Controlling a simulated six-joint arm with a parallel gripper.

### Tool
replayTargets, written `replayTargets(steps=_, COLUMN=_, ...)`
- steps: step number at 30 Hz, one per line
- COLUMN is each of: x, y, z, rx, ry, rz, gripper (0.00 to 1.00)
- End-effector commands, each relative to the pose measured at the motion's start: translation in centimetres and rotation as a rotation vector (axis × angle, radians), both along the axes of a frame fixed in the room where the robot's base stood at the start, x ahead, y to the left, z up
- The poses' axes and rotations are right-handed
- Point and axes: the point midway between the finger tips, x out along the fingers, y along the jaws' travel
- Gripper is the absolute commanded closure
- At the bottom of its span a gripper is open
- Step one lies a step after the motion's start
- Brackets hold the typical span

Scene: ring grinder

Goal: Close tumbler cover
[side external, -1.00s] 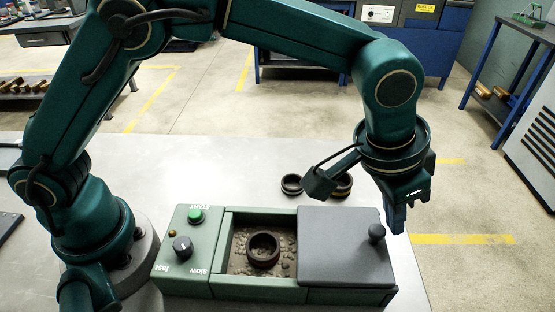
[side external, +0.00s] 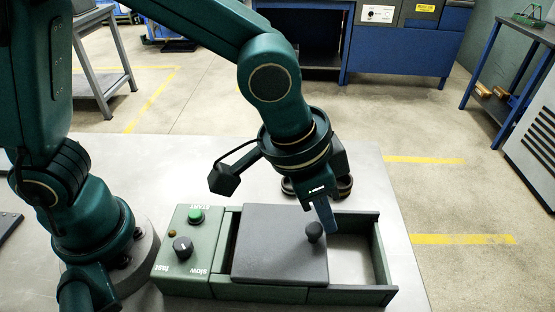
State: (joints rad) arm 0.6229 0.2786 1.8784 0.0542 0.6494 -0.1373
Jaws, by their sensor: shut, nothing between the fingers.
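The tumbler (side external: 352,295) is a green box on the table with a control panel at its left end. Its dark grey sliding cover (side external: 275,250) lies over the left bay, hiding the ring and stones there; only a narrow strip shows at the cover's left edge. The cover's round black knob (side external: 314,231) is near its right edge. My gripper (side external: 330,222) is shut and empty, pointing down just to the right of the knob. I cannot tell whether it touches the knob.
The right bay (side external: 352,258) is uncovered and looks empty. The panel carries a green start button (side external: 196,215) and a black speed knob (side external: 182,247). Dark rings (side external: 344,187) stand behind the box, partly hidden by my gripper. The table's right edge is close by.

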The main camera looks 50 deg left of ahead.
Motion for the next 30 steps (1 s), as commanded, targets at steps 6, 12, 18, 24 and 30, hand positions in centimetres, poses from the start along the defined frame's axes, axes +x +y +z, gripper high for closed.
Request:
replayTargets(steps=6, x=-1.8, y=1.8, z=0.0, rx=0.002, ry=0.001, rz=0.000, gripper=1.00)
replayTargets(steps=12, x=-2.2, y=2.2, z=-0.1, rx=0.002, ry=0.002, rz=0.000, gripper=1.00)
replayTargets(steps=18, x=-2.3, y=2.2, z=-0.2, rx=0.006, ry=0.007, rz=-0.001, gripper=1.00)
replayTargets(steps=24, x=-2.1, y=2.1, z=-0.2, rx=0.007, ry=0.008, rz=0.000, gripper=1.00)
replayTargets(steps=30, x=-0.3, y=1.1, z=-0.2, rx=0.001, ry=0.003, rz=0.001, gripper=1.00)
